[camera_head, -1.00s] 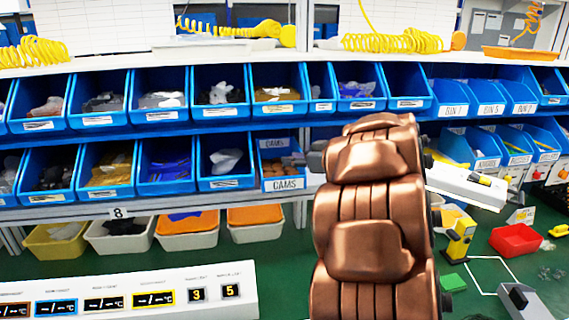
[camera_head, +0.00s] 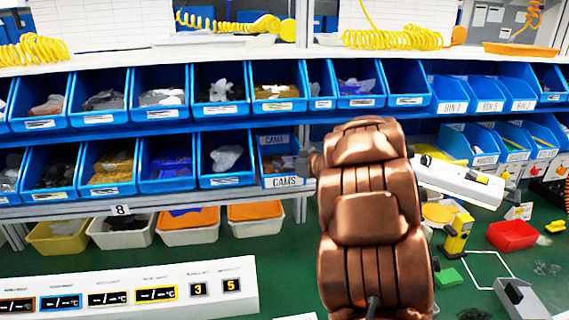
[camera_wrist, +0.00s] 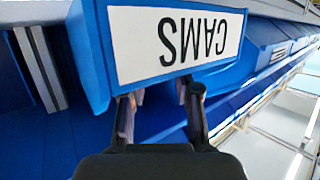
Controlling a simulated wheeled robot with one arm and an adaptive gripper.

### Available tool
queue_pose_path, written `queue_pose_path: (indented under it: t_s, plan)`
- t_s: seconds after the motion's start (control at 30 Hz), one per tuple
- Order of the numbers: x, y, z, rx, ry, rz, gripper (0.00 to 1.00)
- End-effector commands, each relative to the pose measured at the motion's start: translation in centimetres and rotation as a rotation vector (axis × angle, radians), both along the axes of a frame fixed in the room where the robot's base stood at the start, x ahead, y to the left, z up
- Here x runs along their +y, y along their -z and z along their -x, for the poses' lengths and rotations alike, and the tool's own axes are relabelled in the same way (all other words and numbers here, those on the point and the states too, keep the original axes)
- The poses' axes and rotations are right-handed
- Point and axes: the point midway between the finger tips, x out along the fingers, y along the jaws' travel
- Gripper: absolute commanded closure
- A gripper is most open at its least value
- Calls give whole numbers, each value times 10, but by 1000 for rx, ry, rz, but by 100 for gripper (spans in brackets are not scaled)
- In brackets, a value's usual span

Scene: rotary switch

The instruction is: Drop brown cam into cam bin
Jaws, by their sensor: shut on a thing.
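The cam bin (camera_head: 282,183) is a blue bin in the lower shelf row, with a white CAMS label. In the wrist view, the cam bin (camera_wrist: 92,60) fills the top, its label upside down. My gripper (camera_wrist: 160,103) is right at the bin's labelled front, with its two dark fingers passing behind the front wall, which hides the fingertips. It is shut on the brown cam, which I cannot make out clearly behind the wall. In the head view, my copper arm hides most of the gripper, at the bin's right side.
Other blue bins (camera_head: 226,165) stand close on the left, with another row above. Pale tubs (camera_head: 188,228) sit under the shelf. A white bar with displays (camera_head: 130,287) is at the lower left.

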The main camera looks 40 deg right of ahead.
Motion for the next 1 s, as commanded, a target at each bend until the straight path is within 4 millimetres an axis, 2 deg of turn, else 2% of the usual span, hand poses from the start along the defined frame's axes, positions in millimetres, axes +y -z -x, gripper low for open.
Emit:
queue_pose_path:
  t_s: [0.63, 0.67, 0.73, 1.0]
  plan:
    - [0, 13, 0, 2, 0, -1, 86]
    - [0, 13, 0, 3, 0, 0, 65]
    - [0, 14, 0, 3, 0, 0, 58]
    - [1, 14, 1, 5, -2, 0, 57]
